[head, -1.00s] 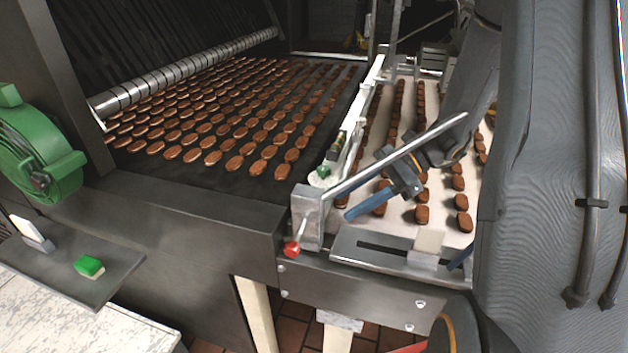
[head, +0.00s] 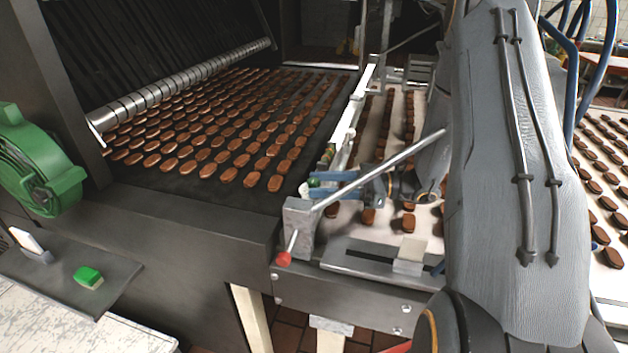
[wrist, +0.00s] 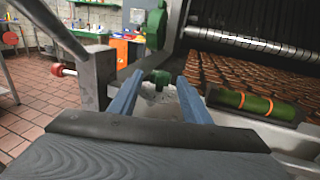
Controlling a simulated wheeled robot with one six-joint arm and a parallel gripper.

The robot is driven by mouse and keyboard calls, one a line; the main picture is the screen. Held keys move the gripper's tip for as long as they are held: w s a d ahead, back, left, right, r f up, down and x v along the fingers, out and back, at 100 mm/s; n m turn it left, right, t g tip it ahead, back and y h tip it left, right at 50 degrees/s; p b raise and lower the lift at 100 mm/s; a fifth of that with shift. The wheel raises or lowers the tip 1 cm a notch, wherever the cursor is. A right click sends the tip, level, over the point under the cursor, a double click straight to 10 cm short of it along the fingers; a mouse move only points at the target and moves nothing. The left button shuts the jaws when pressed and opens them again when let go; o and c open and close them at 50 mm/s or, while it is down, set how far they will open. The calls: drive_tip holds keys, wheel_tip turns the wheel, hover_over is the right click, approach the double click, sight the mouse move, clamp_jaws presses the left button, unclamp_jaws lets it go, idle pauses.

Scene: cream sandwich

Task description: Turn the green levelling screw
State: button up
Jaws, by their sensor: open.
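The green levelling screw (head: 315,182) stands on a pale mount at the left edge of the right-hand conveyor. It also shows in the wrist view (wrist: 160,78), as a green knob. My gripper (head: 311,188) is open, with its blue fingers pointing left at the screw. In the wrist view my gripper (wrist: 158,80) has one finger to each side of the knob, with gaps on both sides. I cannot tell whether the knob is fully between the fingertips or just beyond them. A green spirit level (wrist: 255,105) with orange bands lies to the right of the fingers.
A slanted metal bar (head: 385,160) rises over my gripper from a bracket with a red knob (head: 284,259). Rows of brown biscuits cover the dark belt (head: 150,188) and pale belt. A slide plate with a pale block (head: 410,254) lies in front. A green motor (head: 40,160) is left.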

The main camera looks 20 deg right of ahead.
drive_tip(key=shift+p+x, duration=0.35)
drive_tip(key=shift+x, duration=0.85)
drive_tip(key=c, duration=1.1)
drive_tip(key=shift+o, duration=0.3)
drive_tip(key=n+g+b, duration=0.1)
drive_tip(key=g, duration=0.1)
drive_tip(key=n+g+y+b, duration=0.1)
drive_tip(key=g, duration=0.1)
drive_tip(key=shift+w+f+n+b, duration=0.1)
drive_tip(key=shift+f+n+b, duration=0.2)
drive_tip(key=shift+b, duration=0.1)
drive_tip(key=shift+r+n+g+b, duration=0.25)
drive_tip(key=shift+n+g+b, duration=0.8)
drive_tip(key=shift+g, duration=0.75)
drive_tip(key=o, duration=1)
drive_tip(key=shift+o, duration=0.2)
